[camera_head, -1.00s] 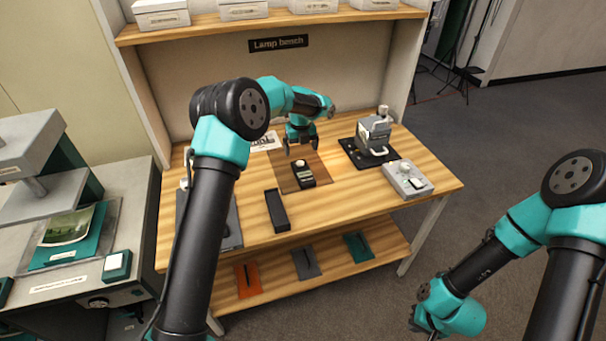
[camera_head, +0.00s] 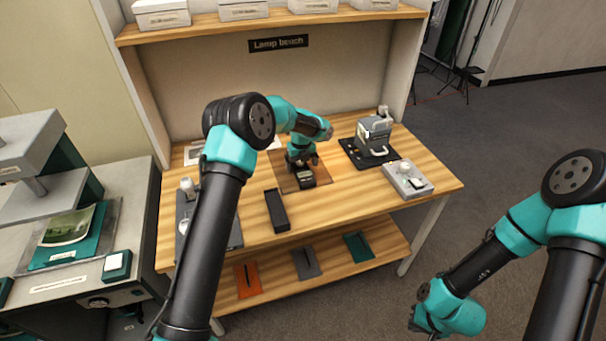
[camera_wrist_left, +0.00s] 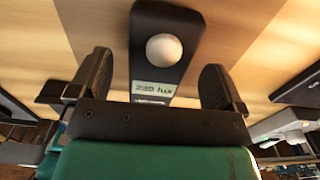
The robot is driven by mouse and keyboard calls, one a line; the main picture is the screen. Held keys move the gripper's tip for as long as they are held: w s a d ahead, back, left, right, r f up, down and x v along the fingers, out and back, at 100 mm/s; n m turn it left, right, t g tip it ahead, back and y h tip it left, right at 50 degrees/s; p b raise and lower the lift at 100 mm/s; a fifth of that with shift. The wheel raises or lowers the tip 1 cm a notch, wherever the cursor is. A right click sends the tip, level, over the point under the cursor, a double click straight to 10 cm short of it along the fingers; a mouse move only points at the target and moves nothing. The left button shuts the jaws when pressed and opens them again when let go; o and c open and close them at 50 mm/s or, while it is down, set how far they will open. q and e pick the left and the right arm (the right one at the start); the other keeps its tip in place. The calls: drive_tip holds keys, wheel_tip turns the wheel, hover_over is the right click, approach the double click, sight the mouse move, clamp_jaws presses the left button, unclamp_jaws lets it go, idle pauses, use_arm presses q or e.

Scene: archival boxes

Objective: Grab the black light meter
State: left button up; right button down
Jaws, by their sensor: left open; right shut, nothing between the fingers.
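The black light meter (camera_head: 307,180) lies on a brown mat (camera_head: 289,186) on the wooden bench. In the left wrist view the light meter (camera_wrist_left: 163,50) shows a white dome and a label reading "230 lux". My left gripper (camera_head: 301,163) is over the meter's far end in the head view. In the left wrist view my left gripper (camera_wrist_left: 160,88) is open, with one finger on each side of the meter and a gap to each. My right gripper (camera_head: 418,322) hangs low at the right, away from the bench; its fingers are mostly hidden.
A grey device (camera_head: 374,133) on a black mat and a grey box with a knob (camera_head: 408,180) stand to the right. A lower shelf (camera_head: 325,270) holds coloured slotted pieces.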

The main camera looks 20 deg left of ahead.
use_arm(q)
wheel_tip(320, 180, down, 2)
drive_tip(key=shift+f, duration=0.15)
idle(0.4)
drive_tip(key=c, duration=1.2)
drive_tip(key=shift+r, duration=1.6)
drive_tip(key=shift+s+r, duration=0.2)
drive_tip(key=shift+r, duration=0.1)
drive_tip(key=s+d, duration=0.1)
drive_tip(key=s, duration=0.4)
drive_tip(key=s+d+r, duration=0.1)
drive_tip(key=s+d, duration=0.1)
drive_tip(key=s, duration=0.3)
drive_tip(key=s+d, duration=0.1)
drive_tip(key=s, duration=0.4)
drive_tip(key=shift+d+r, duration=0.15)
drive_tip(key=shift+d, duration=0.1)
